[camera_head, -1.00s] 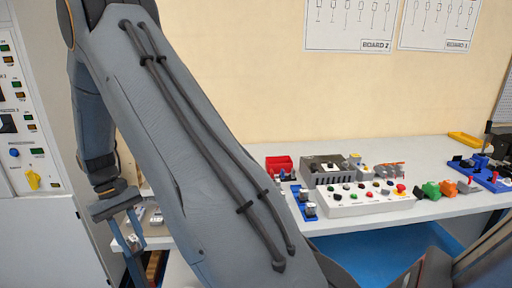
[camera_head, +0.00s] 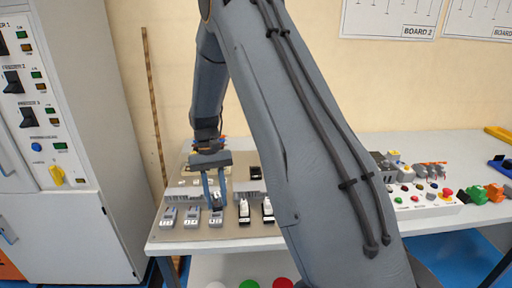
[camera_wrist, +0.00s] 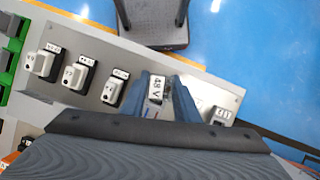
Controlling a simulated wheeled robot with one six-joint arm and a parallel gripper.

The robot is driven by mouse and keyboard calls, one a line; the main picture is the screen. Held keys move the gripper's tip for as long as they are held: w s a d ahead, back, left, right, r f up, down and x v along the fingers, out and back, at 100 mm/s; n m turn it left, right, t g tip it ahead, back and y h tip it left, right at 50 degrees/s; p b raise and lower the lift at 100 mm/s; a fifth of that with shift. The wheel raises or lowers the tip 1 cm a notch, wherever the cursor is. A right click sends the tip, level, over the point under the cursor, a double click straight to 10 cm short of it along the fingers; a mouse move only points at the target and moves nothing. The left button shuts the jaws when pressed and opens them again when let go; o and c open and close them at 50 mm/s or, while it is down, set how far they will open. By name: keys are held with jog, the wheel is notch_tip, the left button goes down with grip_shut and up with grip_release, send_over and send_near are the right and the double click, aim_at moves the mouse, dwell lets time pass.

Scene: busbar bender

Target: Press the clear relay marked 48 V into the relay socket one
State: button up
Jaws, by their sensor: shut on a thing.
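My gripper (camera_head: 214,200) hangs over the front part of a panel on the table, fingers pointing down. In the wrist view my gripper (camera_wrist: 160,97) is shut on a small relay marked 48 V (camera_wrist: 157,88); its label faces the camera. The relay's body is mostly hidden between the fingers, so its clearness does not show. Grey modules with white labels (camera_head: 192,217) stand in a row on the panel below and left of the gripper. I cannot tell which is relay socket one; the labels are too small. Contact between relay and panel cannot be told.
White-and-black modules (camera_head: 244,212) stand to the right on the beige-grey panel (camera_head: 232,230), close to the fingers; they also show in the wrist view (camera_wrist: 75,76). A cabinet (camera_head: 65,150) stands left. A control box (camera_head: 425,208) lies farther right. Blue floor is in front.

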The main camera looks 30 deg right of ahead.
jog(key=w+d+m+t+y, duration=0.1)
jog(key=d+m+t, duration=0.1)
jog(key=d+m, duration=0.5)
jog(key=w+d+m+t+y, duration=0.1)
jog(key=w+d+m+t, duration=0.1)
jog(key=d+m, duration=0.5)
jog(key=w+d+m+t+y, duration=0.1)
jog(key=d+m, duration=0.5)
jog(key=d, duration=0.6)
jog(key=shift+w+d+r+m+t, duration=0.1)
jog(key=shift+w+d+m+t, duration=0.1)
jog(key=shift+w+t, duration=0.15)
jog(key=shift+w+d+m+t, duration=0.1)
jog(key=shift+w+m+t, duration=0.1)
jog(key=shift+w+t, duration=0.15)
jog(key=shift+a, duration=0.15)
